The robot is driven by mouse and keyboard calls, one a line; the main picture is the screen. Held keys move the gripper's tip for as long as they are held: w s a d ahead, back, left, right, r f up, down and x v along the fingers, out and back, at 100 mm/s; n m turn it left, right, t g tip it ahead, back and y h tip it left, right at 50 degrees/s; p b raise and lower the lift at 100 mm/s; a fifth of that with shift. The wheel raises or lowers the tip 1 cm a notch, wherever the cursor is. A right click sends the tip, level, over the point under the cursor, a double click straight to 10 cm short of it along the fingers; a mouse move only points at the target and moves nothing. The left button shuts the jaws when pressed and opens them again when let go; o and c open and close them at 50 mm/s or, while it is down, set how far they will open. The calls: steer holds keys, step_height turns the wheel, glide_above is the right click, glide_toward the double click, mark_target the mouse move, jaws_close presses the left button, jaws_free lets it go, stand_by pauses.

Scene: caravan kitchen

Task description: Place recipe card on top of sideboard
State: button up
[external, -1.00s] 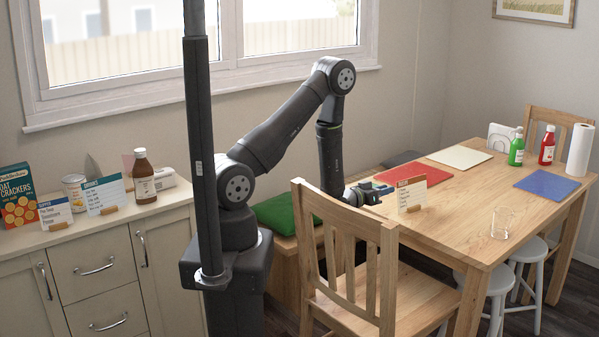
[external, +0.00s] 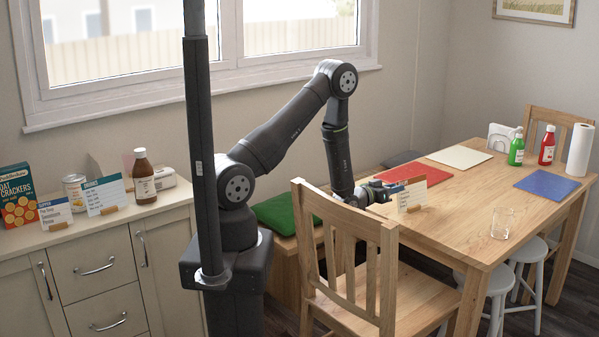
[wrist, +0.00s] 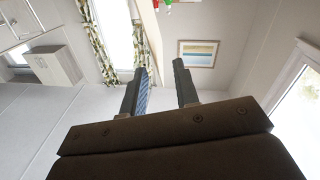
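The recipe card (external: 413,196) stands upright on the near left part of the wooden table, in a small wooden holder. It has white paper and a coloured header. My gripper (external: 383,193) is just left of the card at about its height, and I cannot tell whether they touch. In the wrist view my gripper (wrist: 160,90) has two fingers apart with nothing between them. The card does not show in that view. The sideboard (external: 155,213) is at the left, with a cream top.
The sideboard top holds a cracker box (external: 17,197), two cards in holders, a can (external: 75,190) and a brown bottle (external: 143,178). A wooden chair (external: 345,235) stands before the table. A glass (external: 505,223), bottles and mats are on the table (external: 460,225).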

mark_target(406, 182)
steer(key=x, duration=0.6)
jaws_close()
